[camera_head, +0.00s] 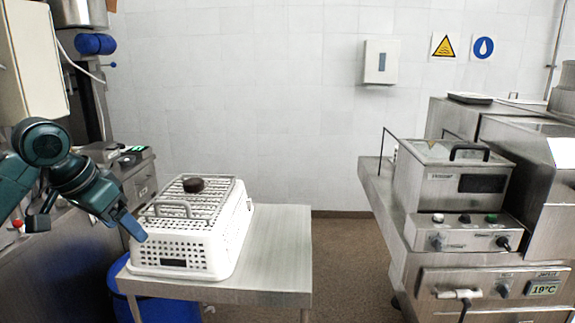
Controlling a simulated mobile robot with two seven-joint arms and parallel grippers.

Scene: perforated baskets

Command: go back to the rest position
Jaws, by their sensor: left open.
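My left gripper (86,224) is at the left of the head view, on a dark green arm. It is open, its fingers wide apart with nothing between them. One blue-tipped finger is in front of the near left side of a white perforated basket (218,262); I cannot tell whether they touch. The basket sits upright on a small steel table (277,250). My right gripper is not in view.
A steel counter with equipment (110,152) stands at the left, beside my arm. A blue bin (170,310) is under the table. A steel bath machine (455,185) with control panels stands at the right. Floor (345,255) is clear between table and machine.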

